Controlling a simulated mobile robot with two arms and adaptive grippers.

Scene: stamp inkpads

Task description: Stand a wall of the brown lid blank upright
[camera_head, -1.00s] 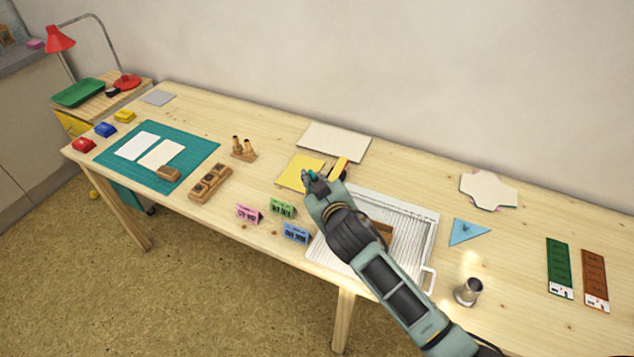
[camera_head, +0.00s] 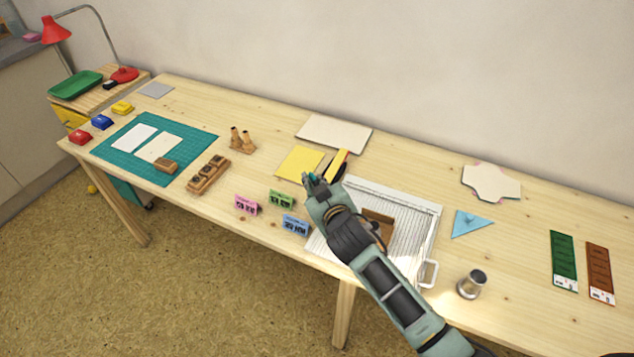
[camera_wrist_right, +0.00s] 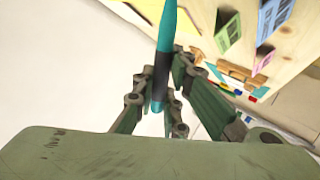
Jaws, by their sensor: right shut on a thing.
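A brown piece (camera_head: 380,224), apparently the lid blank, is on the white ribbed board (camera_head: 408,195). My right forearm hides part of it, so I cannot tell how its walls stand. My right gripper (camera_head: 315,181) is over the board's upper left edge, left of the brown piece. In the right wrist view, the gripper (camera_wrist_right: 163,90) is shut on a slim teal tool (camera_wrist_right: 166,30) with a dark band. My left gripper is not in view.
A yellow sheet (camera_head: 299,162) and a pale board (camera_head: 335,132) lie behind the gripper. Small pink (camera_head: 246,204), green and blue stands are left of the board. A blue triangle (camera_head: 470,223) and a metal cup (camera_head: 472,284) are right of it.

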